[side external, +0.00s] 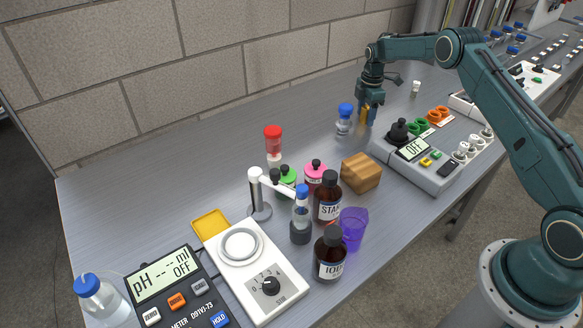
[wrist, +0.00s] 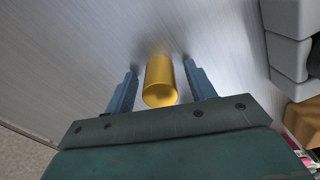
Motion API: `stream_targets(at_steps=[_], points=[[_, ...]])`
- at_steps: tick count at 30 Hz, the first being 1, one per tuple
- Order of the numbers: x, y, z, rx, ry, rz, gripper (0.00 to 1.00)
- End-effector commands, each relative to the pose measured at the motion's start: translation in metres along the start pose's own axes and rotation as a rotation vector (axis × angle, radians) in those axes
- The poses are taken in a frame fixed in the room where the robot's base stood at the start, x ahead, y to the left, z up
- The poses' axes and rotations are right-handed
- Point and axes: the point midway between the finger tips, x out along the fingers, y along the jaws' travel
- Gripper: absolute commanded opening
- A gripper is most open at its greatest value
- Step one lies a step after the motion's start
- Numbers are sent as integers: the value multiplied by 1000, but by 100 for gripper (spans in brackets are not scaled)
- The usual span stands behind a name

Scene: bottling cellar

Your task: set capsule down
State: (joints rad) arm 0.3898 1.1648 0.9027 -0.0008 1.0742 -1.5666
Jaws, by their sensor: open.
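The capsule is a gold cylinder (wrist: 159,82) between the two fingers of my gripper (wrist: 159,78) in the wrist view. A gap shows on each side of it, so the open fingers do not touch it there. In the side view my gripper (side external: 369,108) points down over the far part of the bench, and the gold capsule (side external: 364,115) shows partly behind a finger. It appears to stand on the grey bench top, though its base is hard to make out.
A blue-capped bottle (side external: 344,122) stands just left of my gripper. A grey meter (side external: 425,165) with a display reading OFF is to the front right. A wooden block (side external: 361,172) and several bottles stand nearer. Bare bench (side external: 215,175) lies along the wall.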

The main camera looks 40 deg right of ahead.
Motion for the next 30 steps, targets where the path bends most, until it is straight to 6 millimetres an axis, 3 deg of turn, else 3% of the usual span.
stream_targets(at_steps=[11, 24, 30], points=[[-25, 1, 0, 0, 0, 2, 55], [-95, 1, 0, 0, 0, 3, 55], [-116, 0, 0, 0, 0, 2, 55]])
